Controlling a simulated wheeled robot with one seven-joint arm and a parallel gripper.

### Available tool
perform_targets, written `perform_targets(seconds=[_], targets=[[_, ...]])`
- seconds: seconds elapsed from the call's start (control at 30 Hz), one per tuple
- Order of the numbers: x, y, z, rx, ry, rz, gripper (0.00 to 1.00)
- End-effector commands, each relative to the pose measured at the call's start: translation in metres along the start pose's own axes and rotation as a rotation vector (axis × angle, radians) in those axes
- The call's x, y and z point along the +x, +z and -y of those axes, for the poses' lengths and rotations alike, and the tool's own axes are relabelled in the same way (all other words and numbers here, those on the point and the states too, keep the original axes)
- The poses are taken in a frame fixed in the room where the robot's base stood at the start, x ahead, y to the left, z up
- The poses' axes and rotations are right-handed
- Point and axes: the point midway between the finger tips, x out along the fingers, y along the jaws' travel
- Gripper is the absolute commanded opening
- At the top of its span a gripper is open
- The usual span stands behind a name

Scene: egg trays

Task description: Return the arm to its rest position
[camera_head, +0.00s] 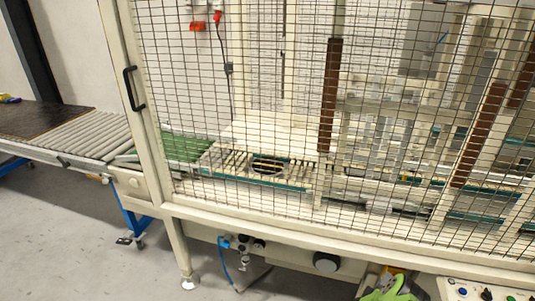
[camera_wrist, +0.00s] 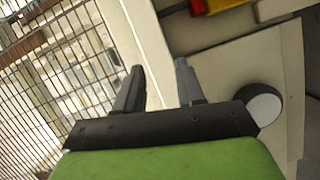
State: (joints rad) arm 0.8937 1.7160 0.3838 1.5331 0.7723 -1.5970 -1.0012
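My gripper (camera_wrist: 159,66) shows in the wrist view with its two dark fingers apart and nothing between them. The green body behind the fingers fills the bottom of that view. In the head view, a green part of my arm (camera_head: 388,288) shows at the bottom edge, in front of the machine's lower frame; the fingers cannot be made out there. The rest of the arm is out of view. I see no egg tray that I can make out in either view.
A wire mesh guard (camera_head: 240,100) with a cream frame stands close ahead; it also fills the left of the wrist view (camera_wrist: 60,70). A round black knob (camera_head: 326,262) sits below it. A control panel (camera_head: 485,292) is at lower right. A roller conveyor (camera_head: 95,135) lies left.

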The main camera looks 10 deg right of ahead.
Motion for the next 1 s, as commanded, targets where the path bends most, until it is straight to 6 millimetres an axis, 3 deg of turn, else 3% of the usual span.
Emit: perform_targets(seconds=[0.17,0.27,0.37,0.47,0.6,0.73,0.87,1.0], targets=[[0.032,-0.047,-0.061,0.114,-0.065,-0.024,0.38],[0.041,-0.087,-0.108,0.205,-0.133,-0.037,0.38],[0.034,-0.132,-0.160,0.301,-0.221,-0.043,0.38],[0.010,-0.172,-0.209,0.391,-0.316,-0.039,0.38],[-0.049,-0.216,-0.270,0.505,-0.458,-0.022,0.38],[-0.123,-0.237,-0.316,0.595,-0.598,0.007,0.38],[-0.210,-0.239,-0.348,0.670,-0.747,0.047,0.38],[-0.309,-0.217,-0.366,0.721,-0.917,0.099,0.38]])
